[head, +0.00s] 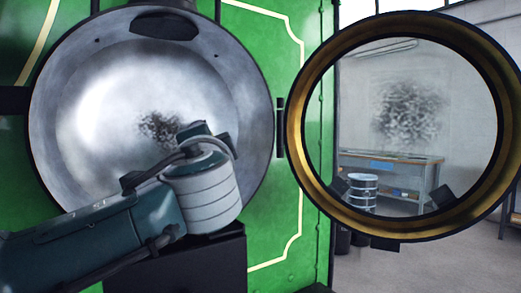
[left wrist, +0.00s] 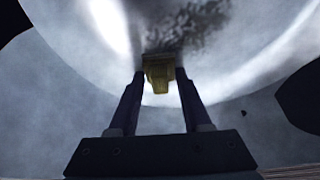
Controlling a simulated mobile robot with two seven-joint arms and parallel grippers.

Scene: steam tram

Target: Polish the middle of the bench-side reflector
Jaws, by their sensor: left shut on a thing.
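The reflector (head: 95,125) is a wide, shiny silver bowl in the lamp on the green tram front. A dark sooty patch (head: 158,128) marks its middle; the patch also shows at the top of the left wrist view (left wrist: 190,28). My left gripper (left wrist: 160,75) is shut on a yellow pad (left wrist: 158,74). The pad is at the lower edge of the soot in that view; I cannot tell whether it touches the metal. In the head view my left arm covers the reflector's lower right and hides the pad. My right gripper is not in view.
The brass-rimmed lamp glass (head: 299,150) stands open to the right, with a dark smudge (head: 410,112) on it. Through it show a workbench (head: 425,172) and a drum (head: 362,190). The green tram panel (head: 265,45) surrounds the lamp.

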